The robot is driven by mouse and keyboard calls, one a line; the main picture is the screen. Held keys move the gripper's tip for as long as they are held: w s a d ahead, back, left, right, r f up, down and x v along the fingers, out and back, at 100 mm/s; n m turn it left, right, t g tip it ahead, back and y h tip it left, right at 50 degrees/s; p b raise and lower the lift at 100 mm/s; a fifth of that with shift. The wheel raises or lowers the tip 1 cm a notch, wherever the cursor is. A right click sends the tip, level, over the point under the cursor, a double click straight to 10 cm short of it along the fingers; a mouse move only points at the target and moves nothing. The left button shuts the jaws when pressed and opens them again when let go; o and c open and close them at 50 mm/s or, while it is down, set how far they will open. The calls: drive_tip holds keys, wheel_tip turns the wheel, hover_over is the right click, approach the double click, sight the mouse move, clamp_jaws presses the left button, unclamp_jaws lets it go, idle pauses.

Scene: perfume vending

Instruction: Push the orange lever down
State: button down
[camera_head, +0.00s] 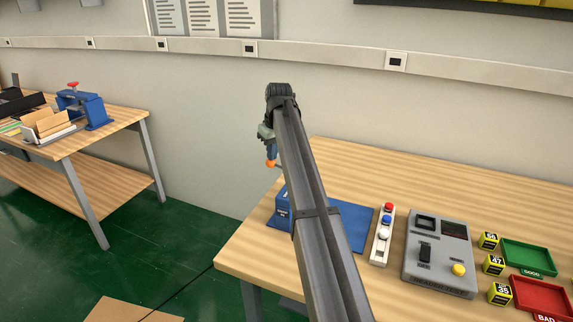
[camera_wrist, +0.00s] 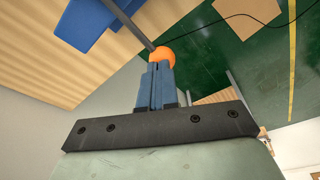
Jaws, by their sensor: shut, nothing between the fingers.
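The orange lever's round knob (camera_head: 271,163) shows just below my gripper (camera_head: 269,150) in the head view. In the wrist view, the orange knob (camera_wrist: 163,57) sits right at the tips of my gripper (camera_wrist: 156,68), which partly cover it; I cannot tell whether they press on it. My gripper's blue fingers are shut together, with nothing between them. A grey rod (camera_wrist: 130,24) runs from the knob toward a blue body (camera_wrist: 88,22). In the head view, my arm hides much of the blue press (camera_head: 283,207) and its rod.
The wooden table (camera_head: 400,183) also holds a button strip (camera_head: 381,245), a grey control box (camera_head: 440,255), several yellow-black cubes, a green tray (camera_head: 528,257) and a red tray (camera_head: 540,300). A second table (camera_head: 110,112) stands at left. Green floor lies between them.

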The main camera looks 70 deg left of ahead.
drive_tip(key=shift+f, duration=1.45)
idle(0.3)
drive_tip(key=shift+r, duration=0.1)
wheel_tip(320, 180, up, 11)
idle(1.6)
drive_tip(key=shift+w, duration=0.1)
idle(0.4)
